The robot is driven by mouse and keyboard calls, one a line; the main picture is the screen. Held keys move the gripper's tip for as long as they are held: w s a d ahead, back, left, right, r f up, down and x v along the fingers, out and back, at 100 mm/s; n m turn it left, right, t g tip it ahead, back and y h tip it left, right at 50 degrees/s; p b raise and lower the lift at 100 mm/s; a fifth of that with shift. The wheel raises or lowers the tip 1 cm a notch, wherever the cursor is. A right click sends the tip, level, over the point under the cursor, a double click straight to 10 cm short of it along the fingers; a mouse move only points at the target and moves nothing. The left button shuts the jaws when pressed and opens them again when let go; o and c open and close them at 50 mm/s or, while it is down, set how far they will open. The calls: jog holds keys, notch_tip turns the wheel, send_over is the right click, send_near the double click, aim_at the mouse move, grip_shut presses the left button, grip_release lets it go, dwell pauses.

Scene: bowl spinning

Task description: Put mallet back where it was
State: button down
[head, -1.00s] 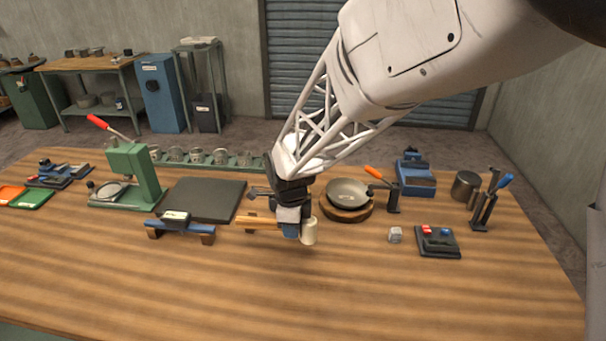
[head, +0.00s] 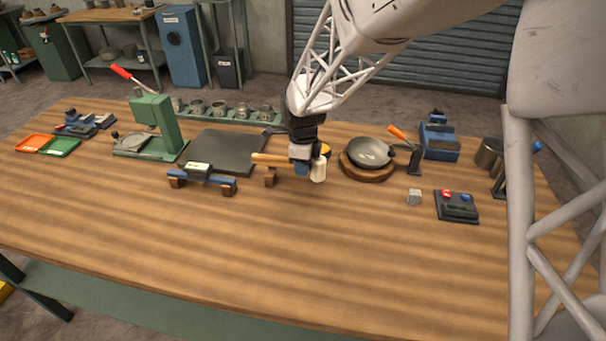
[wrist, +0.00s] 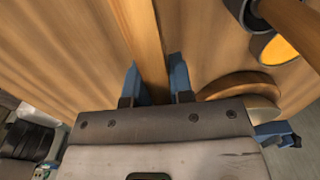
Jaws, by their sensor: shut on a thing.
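The mallet has a light wooden handle (head: 270,158) and a cream head (head: 318,169). My gripper (head: 301,168) is shut on the handle close to the head. The handle points left in the head view and looks roughly level. In the wrist view the handle (wrist: 148,42) runs between the two blue fingers (wrist: 157,84). A small brown block (head: 270,178) stands on the table just below the handle in the head view. I cannot tell whether the handle touches it.
A bowl (head: 368,152) on a round wooden base (head: 366,174) is right of the mallet. A blue rest with brown feet (head: 202,178) and a dark mat (head: 228,152) are left. The front table is clear.

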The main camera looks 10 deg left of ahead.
jog(key=shift+f, duration=0.1)
jog(key=shift+f, duration=1.65)
jog(key=shift+f, duration=0.15)
jog(key=c, duration=1)
grip_release()
notch_tip(320, 180, up, 11)
jog(key=shift+r, duration=0.65)
